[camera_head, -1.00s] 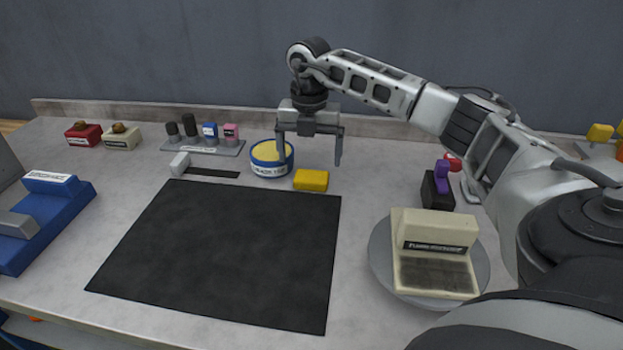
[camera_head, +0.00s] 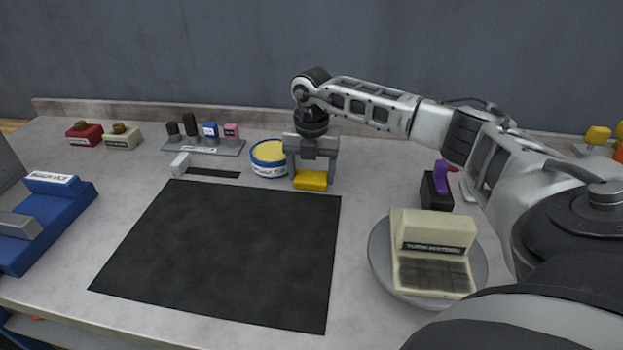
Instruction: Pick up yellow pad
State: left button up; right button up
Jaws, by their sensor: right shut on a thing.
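The yellow pad (camera_head: 311,181) is a small block on the grey table, just behind the top right corner of the black mat. My right gripper (camera_head: 312,178) points down over it and is shut on it, one finger at each side. The pad seems to be still at table height. My left gripper is not in view.
A round blue and white tin with a yellow top (camera_head: 268,158) stands close to the left of my right gripper. The black mat (camera_head: 225,250) is bare. A cream device sits on a round grey turntable (camera_head: 380,265) at the right. A rack of several stamps (camera_head: 205,147) stands behind.

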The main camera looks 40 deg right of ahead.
aim_at(312, 176)
jog(key=shift+r, duration=0.55)
notch_tip(312, 176, up, 2)
jog(key=shift+s+r, duration=0.15)
jog(key=shift+r, duration=0.1)
jog(key=s+a+r+b, duration=0.3)
jog(key=s+a+r, duration=0.2)
jog(key=s+r, duration=0.4)
jog(key=s, duration=0.3)
jog(key=shift+s+r, duration=0.2)
jog(key=shift+s, duration=0.2)
jog(key=shift+o, duration=0.4)
